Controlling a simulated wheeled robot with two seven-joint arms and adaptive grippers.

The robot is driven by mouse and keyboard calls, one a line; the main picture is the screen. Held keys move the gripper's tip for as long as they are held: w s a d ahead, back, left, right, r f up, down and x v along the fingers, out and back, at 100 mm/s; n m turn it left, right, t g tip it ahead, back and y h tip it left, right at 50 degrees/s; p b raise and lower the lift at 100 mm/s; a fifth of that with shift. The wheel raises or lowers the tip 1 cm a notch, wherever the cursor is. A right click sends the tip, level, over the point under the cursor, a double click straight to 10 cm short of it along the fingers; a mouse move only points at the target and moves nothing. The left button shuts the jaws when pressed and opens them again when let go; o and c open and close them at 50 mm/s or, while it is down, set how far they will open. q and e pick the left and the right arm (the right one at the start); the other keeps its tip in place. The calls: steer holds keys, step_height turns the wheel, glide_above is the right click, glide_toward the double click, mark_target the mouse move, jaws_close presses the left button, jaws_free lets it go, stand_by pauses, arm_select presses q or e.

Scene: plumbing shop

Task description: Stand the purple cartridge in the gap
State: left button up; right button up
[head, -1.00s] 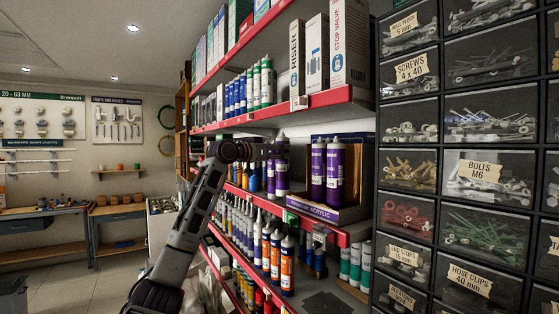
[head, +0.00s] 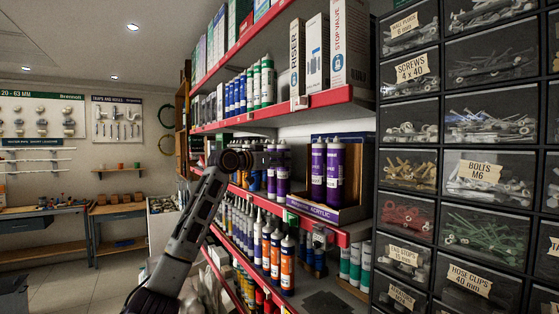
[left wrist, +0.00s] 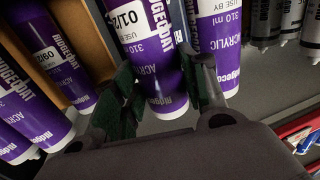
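In the head view, two purple cartridges (head: 270,182) (head: 283,180) stand upright on the middle shelf, left of the display box (head: 326,214). Two more purple cartridges (head: 318,172) (head: 334,174) stand upright in that box. My left gripper (head: 275,158) is at the upper part of the loose pair. In the left wrist view, its green-padded fingers (left wrist: 160,92) are on either side of one purple cartridge (left wrist: 155,45). They look open around it, though contact is hard to judge. Another purple cartridge (left wrist: 219,35) is close beside the right finger. My right gripper is out of view.
The red-edged shelf above (head: 270,116) holds boxes and tubes. Blue cartridges (head: 256,180) stand left of the loose purple pair. A drawer cabinet (head: 408,160) stands at the right.

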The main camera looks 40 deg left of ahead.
arm_select(q)
steer(key=shift+o, duration=0.9)
steer(key=shift+r, duration=0.15)
steer(key=s+b, duration=0.5)
steer(key=s, duration=0.7)
steer(key=shift+a, duration=0.45)
